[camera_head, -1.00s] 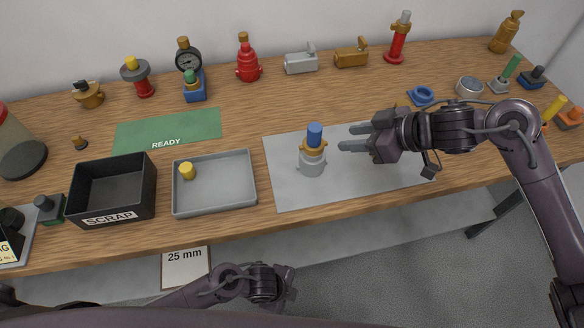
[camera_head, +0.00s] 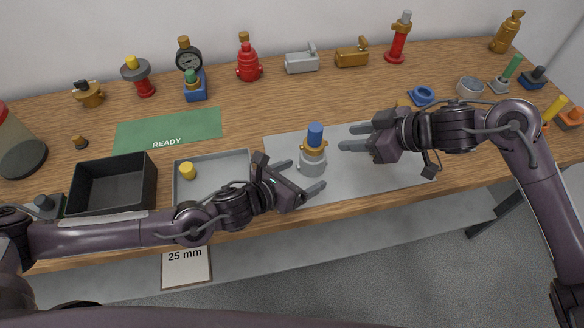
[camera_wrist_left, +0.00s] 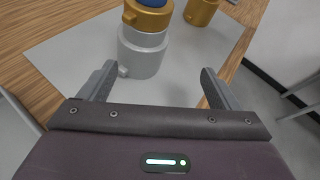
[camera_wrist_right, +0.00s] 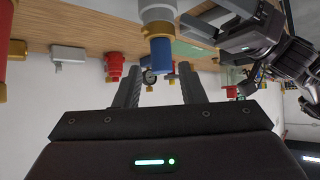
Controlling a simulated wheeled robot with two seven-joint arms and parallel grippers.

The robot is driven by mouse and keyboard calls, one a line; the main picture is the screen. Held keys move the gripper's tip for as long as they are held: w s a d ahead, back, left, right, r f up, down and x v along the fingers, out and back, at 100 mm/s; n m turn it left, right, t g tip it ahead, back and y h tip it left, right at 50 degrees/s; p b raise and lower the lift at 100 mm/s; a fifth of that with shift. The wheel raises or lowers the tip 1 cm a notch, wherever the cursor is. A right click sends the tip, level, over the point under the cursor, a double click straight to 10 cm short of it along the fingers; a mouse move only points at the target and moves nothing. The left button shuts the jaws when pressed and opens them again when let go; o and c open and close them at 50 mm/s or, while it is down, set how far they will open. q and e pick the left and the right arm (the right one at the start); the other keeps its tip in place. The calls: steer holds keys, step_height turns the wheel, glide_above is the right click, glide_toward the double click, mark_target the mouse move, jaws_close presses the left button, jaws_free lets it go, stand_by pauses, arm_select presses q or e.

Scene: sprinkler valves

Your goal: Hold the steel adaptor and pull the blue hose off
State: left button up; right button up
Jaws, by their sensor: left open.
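The steel adaptor (camera_head: 313,164) stands upright on a grey mat, with a brass collar (camera_head: 314,149) and the upright blue hose (camera_head: 315,133) on top. My left gripper (camera_head: 307,175) is open and low at its near side. In the left wrist view the adaptor (camera_wrist_left: 143,58) stands just ahead of the spread fingertips; the hose is mostly cut off at the top edge. My right gripper (camera_head: 344,138) is open and empty to the right of the hose, apart from it. The right wrist view looks inverted, with the blue hose (camera_wrist_right: 161,56) beyond the fingers.
Several valves and fittings line the back. The grey mat (camera_head: 390,180) is bare at right.

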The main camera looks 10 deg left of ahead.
mark_target(312, 160)
arm_select(q)
steer(key=shift+w+a+m+t, duration=0.3)
steer(key=shift+w+a+m, duration=0.3)
steer(key=shift+w+a, duration=0.15)
steer(key=shift+w+d, duration=0.1)
steer(key=shift+w, duration=0.2)
steer(key=x, duration=0.7)
steer(key=shift+f, duration=0.2)
steer(key=shift+y, duration=0.3)
steer(key=c, duration=1.3)
steer(key=o, duration=0.6)
steer(key=c, duration=0.4)
steer(key=shift+c, duration=0.2)
